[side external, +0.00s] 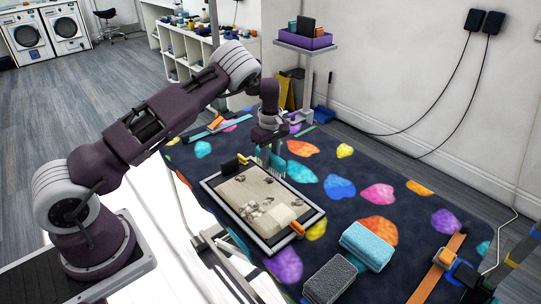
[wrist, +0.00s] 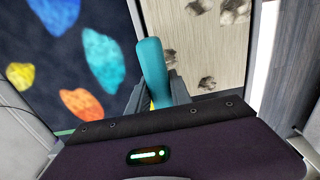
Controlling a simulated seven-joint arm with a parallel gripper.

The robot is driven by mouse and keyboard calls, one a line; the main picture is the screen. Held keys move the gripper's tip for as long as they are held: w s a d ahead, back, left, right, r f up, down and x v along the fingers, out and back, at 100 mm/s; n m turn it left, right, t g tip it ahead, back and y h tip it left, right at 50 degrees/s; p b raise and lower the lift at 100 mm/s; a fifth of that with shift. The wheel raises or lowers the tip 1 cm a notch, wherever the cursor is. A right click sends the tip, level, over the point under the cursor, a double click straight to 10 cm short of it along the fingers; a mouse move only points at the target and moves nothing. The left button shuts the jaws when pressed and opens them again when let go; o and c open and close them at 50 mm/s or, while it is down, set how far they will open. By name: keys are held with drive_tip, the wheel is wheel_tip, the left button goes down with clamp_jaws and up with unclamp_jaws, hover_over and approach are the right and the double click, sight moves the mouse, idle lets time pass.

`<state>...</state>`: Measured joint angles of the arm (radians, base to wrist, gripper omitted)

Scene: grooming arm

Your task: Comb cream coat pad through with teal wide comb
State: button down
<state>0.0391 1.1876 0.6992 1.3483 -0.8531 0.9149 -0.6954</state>
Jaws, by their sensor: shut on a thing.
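The cream coat pad (side external: 247,188) lies in a pale-rimmed frame on the patterned table. It carries several dark grey tufts, and part of it also shows in the wrist view (wrist: 190,45). My gripper (side external: 270,160) is over the pad's far right edge. In the wrist view its fingers (wrist: 154,90) are shut on the teal comb (wrist: 152,62), whose rounded teal end points up the picture beside the pad's edge. The comb's teeth are hidden in the wrist view. I cannot tell from the side whether the comb touches the pad.
A black and yellow item (side external: 231,165) is at the far edge.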

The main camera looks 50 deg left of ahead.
drive_tip(key=shift+f, duration=0.95)
idle(0.3)
drive_tip(key=s, duration=0.8)
drive_tip(key=shift+s, duration=0.15)
drive_tip(key=s, duration=0.8)
drive_tip(key=shift+s, duration=0.15)
drive_tip(key=shift+w, duration=0.2)
idle(0.3)
drive_tip(key=w, duration=0.8)
